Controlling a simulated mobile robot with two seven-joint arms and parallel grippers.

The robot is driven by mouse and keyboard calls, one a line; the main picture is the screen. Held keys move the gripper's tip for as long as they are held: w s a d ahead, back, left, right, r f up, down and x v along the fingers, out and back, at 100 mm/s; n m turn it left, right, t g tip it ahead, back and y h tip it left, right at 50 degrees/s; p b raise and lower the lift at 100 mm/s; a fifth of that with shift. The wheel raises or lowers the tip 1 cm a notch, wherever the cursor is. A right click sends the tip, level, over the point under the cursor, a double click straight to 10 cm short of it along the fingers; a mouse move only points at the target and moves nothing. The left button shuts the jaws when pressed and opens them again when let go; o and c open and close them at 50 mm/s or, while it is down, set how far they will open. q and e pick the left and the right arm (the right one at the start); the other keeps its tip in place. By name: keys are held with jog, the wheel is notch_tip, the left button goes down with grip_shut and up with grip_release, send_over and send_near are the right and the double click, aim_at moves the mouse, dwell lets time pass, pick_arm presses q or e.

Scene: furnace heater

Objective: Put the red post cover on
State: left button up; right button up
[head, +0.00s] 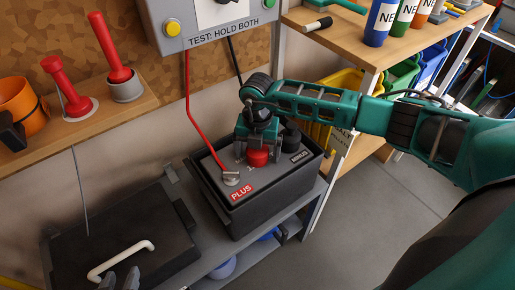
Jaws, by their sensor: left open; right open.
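The red post cover (257,158) is a small red cap at the top of the black battery (258,205), beside the plus post rather than over it. The plus post with its grey clamp (231,178) is bare, and a red cable runs up from it. My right gripper (257,153) points down with its open fingers on either side of the red cover; finger contact cannot be told. A dark cap (290,134) sits at the minus end, partly behind the gripper. My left gripper (120,279) is open at the bottom edge, near a white handle; only its fingertips show.
A black lid with a white handle (122,258) lies left of the battery on the grey shelf (216,253). A test box (212,22) hangs above, its cables descending to the battery. A wooden shelf with red tools is upper left; a rack with bottles is right.

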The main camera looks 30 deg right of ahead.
jog(key=c, duration=1.1)
jog(key=shift+r, duration=0.1)
